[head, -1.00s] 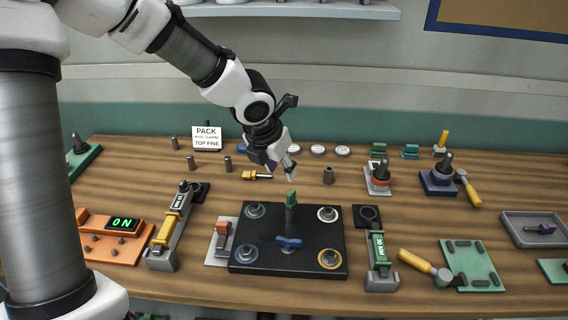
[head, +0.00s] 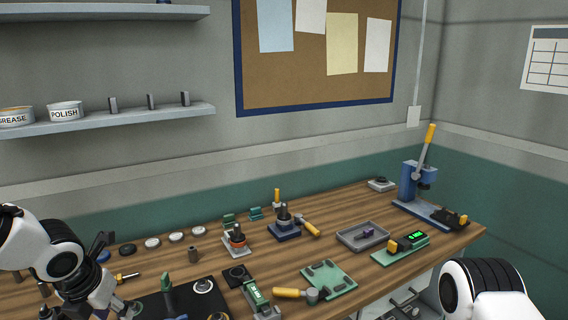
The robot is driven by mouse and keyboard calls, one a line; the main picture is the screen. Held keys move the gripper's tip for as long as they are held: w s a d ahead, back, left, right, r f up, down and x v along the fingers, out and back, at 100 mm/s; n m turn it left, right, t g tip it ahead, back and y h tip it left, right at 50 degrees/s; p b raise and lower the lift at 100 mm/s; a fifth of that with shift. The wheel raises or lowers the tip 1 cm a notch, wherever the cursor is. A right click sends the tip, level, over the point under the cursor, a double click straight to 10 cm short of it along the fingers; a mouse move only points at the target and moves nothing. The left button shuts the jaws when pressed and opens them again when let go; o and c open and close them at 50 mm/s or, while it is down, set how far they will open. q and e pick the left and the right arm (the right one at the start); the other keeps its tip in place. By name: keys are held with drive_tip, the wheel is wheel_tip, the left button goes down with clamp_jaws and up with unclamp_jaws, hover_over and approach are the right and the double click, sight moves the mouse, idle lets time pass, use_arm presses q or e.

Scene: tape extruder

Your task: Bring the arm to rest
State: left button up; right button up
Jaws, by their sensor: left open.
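My left arm comes in at the lower left in the head view. Its gripper (head: 114,304) is open and points down near the left edge of the black fixture plate (head: 150,305). I see nothing held between its fingers.
A blue lever press (head: 420,190) stands at the far right end. Shelves (head: 110,120) hang above left.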

use_arm(q)
drive_tip(key=s+f+g, duration=0.1)
drive_tip(key=f, duration=0.3)
drive_tip(key=s+f+g, duration=0.1)
drive_tip(key=s+f, duration=0.1)
drive_tip(key=f, duration=0.2)
drive_tip(key=s+d+f+g, duration=0.1)
drive_tip(key=f, duration=0.4)
drive_tip(key=shift+s+g+y, duration=0.2)
drive_tip(key=shift+g+y, duration=0.1)
drive_tip(key=shift+g, duration=0.1)
drive_tip(key=s+d+f+n+g+h, duration=0.15)
drive_tip(key=s+d+f+n, duration=0.25)
drive_tip(key=s+f+n, duration=0.7)
drive_tip(key=s+d+f+n+g, duration=0.2)
drive_tip(key=s+d+f+n, duration=0.3)
drive_tip(key=s+f+n, duration=0.6)
drive_tip(key=w+n+t, duration=0.1)
drive_tip(key=n, duration=0.3)
drive_tip(key=w+a+n+t, duration=0.1)
drive_tip(key=n, duration=0.4)
drive_tip(key=w+r+n+t+y, duration=0.1)
drive_tip(key=w+n, duration=0.1)
drive_tip(key=n, duration=0.3)
drive_tip(key=shift+w+a, duration=0.1)
drive_tip(key=shift+a, duration=0.2)
